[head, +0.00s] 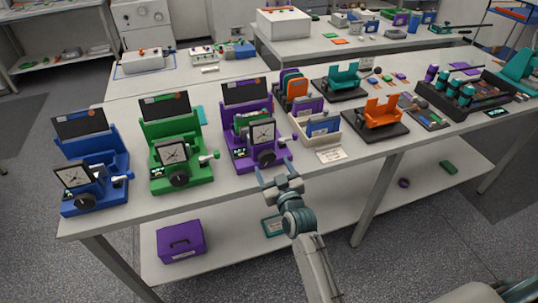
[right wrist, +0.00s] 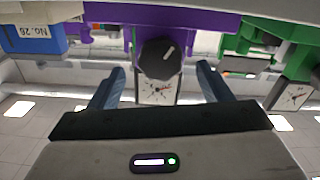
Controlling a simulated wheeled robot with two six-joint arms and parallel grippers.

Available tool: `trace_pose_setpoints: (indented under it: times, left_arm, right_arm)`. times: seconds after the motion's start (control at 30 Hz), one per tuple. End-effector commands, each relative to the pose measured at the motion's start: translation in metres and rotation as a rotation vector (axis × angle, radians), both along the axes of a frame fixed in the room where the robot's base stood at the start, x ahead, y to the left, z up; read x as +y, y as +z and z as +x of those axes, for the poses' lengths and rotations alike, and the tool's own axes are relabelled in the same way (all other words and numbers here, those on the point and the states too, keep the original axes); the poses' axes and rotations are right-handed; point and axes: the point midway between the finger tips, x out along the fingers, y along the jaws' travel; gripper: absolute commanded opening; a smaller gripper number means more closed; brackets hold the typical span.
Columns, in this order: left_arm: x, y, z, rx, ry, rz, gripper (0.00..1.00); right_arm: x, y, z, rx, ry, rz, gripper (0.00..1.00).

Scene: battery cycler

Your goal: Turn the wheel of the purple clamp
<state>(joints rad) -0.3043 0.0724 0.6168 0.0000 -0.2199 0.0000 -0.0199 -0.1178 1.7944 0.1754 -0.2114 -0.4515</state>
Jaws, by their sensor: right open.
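The purple clamp (head: 238,140) stands on the bench, with a square dial (head: 262,133) on its front. Its black wheel (head: 267,156) sits low on the front, below the dial. My right gripper (head: 275,172) is open just in front of this wheel. In the right wrist view, which looks upside down, the wheel (right wrist: 157,59) with its white mark lies between the two spread fingers (right wrist: 161,78). I see a gap on both sides of the wheel, and no finger touches it. My left gripper is not in view.
A green clamp (head: 176,153) and a blue clamp (head: 92,175) stand to the left. A white bin (head: 311,137) with a blue box stands close on the right, then orange and teal holders. A purple case (head: 181,243) lies on the lower shelf.

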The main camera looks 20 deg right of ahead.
Motion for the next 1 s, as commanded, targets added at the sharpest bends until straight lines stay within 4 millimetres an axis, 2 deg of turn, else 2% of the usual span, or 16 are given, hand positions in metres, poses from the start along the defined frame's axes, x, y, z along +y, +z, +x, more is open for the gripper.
trace_pose_setpoints:
  times: [0.1, 0.3, 0.67, 0.9, 1.0]
  left_arm:
    - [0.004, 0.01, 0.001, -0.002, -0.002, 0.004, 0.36]
    - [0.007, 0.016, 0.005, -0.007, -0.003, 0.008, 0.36]
    - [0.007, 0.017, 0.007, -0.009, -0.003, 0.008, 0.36]
    - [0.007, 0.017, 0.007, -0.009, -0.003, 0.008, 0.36]
    - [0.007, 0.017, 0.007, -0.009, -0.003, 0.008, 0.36]
  right_arm:
    - [0.001, 0.003, 0.022, 0.001, 0.001, 0.001, 0.71]
    - [0.002, 0.001, 0.042, 0.0, 0.001, 0.002, 0.71]
    - [0.002, 0.0, 0.047, -0.001, 0.0, 0.002, 0.71]
    - [0.002, 0.0, 0.047, 0.0, 0.0, 0.003, 0.27]
    - [0.002, 0.0, 0.047, 0.0, 0.0, 0.006, 0.27]
